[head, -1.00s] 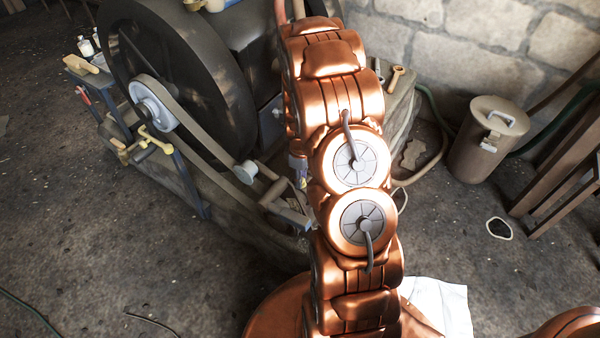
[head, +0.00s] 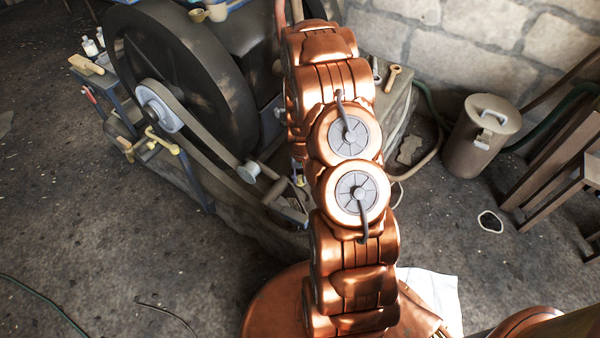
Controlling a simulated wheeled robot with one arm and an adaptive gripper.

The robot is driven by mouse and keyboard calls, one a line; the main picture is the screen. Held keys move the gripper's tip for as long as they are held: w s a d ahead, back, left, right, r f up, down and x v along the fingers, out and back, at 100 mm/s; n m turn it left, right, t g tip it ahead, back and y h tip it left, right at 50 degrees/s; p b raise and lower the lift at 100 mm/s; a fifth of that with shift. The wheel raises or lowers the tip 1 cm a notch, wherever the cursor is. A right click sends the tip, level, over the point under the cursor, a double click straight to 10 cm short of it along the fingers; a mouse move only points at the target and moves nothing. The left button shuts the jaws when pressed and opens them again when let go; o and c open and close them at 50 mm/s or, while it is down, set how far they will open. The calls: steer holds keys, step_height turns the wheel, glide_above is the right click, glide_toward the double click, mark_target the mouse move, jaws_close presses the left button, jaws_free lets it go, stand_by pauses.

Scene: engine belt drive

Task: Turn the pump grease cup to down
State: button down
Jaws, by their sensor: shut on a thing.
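My copper-coloured arm rises through the middle of the head view and covers part of the machine behind it. My gripper is not visible; the arm links hide that area. I cannot make out the pump grease cup or which way it points. A small blue-and-yellow part (head: 298,178) shows at the left edge of my arm, too small to identify. Left of the arm, the engine's large dark flywheel (head: 180,75) carries a flat belt (head: 205,158). The belt runs from a pale pulley (head: 157,107) down to a small grey roller (head: 249,172).
A side stand (head: 183,180) with yellow-handled parts stands at the left. A lidded metal bin (head: 478,145), a green hose (head: 433,108) and a wooden stool (head: 553,190) are at the right, near the stone wall (head: 470,45). The floor at the lower left is mostly open.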

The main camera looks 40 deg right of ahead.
steer(key=m+p, duration=0.1)
steer(key=m, duration=0.2)
steer(key=m+p, duration=0.2)
steer(key=m, duration=0.1)
steer(key=shift+s+r+p, duration=0.1)
steer(key=shift+r+p, duration=0.1)
steer(key=shift+p, duration=0.1)
steer(key=m+p, duration=0.3)
steer(key=m, duration=0.2)
steer(key=shift+f+m, duration=0.1)
steer(key=shift+m, duration=0.3)
steer(key=c, duration=0.9)
jaws_free()
steer(key=shift+o, duration=0.2)
steer(key=shift+f, duration=0.1)
step_height(320, 180, up, 12)
steer(key=shift+s, duration=0.2)
